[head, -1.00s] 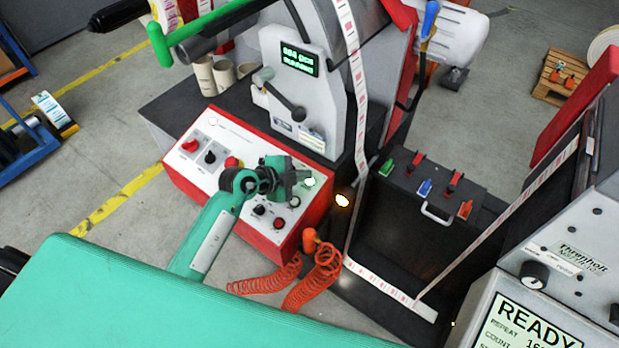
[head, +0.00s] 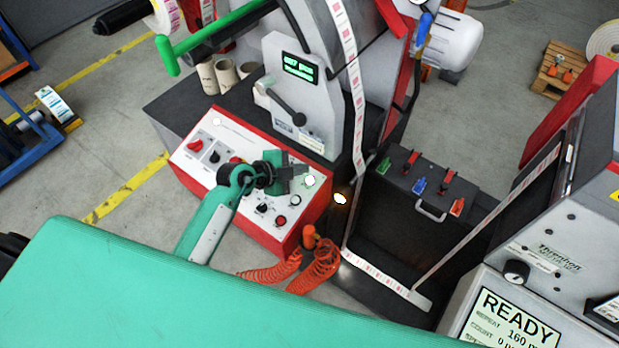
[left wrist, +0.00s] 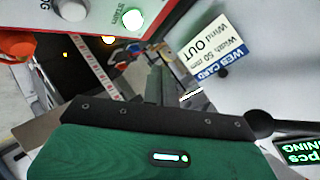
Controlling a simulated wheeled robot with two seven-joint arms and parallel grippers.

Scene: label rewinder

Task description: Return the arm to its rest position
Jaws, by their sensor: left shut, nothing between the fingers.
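My left arm reaches in from the lower left in the head view. Its left gripper (head: 302,171) is shut and empty, above the upper right part of the red-edged control panel (head: 232,157). In the left wrist view the shut fingers (left wrist: 158,85) show beyond the green gripper body, with a lit white-green button (left wrist: 132,19) at the panel's corner and the web card label (left wrist: 207,50) near them. I cannot tell whether the fingers touch the panel. My right gripper is in neither view.
The rewinder's grey housing (head: 293,95) with a lit display stands just behind the gripper. A label web (head: 353,90) runs down to its right. An orange coiled hose (head: 318,268) hangs below the panel. A dark toolbox (head: 423,187) and a READY screen (head: 513,322) are at the right.

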